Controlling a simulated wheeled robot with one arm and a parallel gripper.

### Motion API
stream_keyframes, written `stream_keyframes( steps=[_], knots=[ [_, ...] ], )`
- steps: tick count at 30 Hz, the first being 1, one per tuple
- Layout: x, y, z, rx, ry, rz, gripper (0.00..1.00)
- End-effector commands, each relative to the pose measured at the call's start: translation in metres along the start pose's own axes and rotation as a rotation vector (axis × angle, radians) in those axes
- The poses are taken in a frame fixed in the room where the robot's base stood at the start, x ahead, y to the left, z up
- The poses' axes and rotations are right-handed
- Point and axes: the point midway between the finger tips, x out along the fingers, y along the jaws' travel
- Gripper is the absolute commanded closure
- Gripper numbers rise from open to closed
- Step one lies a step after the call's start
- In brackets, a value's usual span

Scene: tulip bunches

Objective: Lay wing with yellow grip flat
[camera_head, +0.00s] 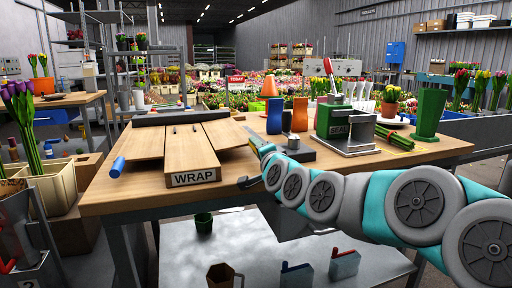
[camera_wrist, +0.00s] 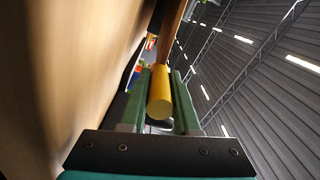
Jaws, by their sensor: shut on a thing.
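The wrap board has a middle panel (camera_head: 192,150) with a WRAP label on its front edge and a wooden wing on each side. The right wing (camera_head: 228,134) lies beside the middle panel; its exact tilt is hard to tell. Its yellow grip (camera_wrist: 160,92) shows in the wrist view between the two green fingers of my gripper (camera_wrist: 160,105), which is shut on it. The left wing (camera_head: 138,143) has a blue grip (camera_head: 117,167).
A wooden surface (camera_wrist: 65,70) fills the wrist view's left side.

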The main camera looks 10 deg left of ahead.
Motion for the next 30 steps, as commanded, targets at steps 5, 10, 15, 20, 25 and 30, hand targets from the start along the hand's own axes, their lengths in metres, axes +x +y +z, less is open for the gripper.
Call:
stream_keyframes(
  steps=[5,10,15,20,25,30],
  knots=[
    [-0.0001,-0.0004,-0.0005,0.002,0.001,-0.001,1.0],
    [-0.0001,-0.0006,-0.0006,0.002,0.001,-0.001,0.69],
    [-0.0001,-0.0006,-0.0006,0.002,0.001,-0.001,0.5],
    [-0.0001,-0.0004,-0.0004,0.002,0.001,-0.001,0.41],
    [-0.0002,-0.0003,-0.0004,0.002,0.001,-0.001,0.41],
    [-0.005,-0.0006,-0.001,0.002,0.002,-0.001,0.41]
  ],
)
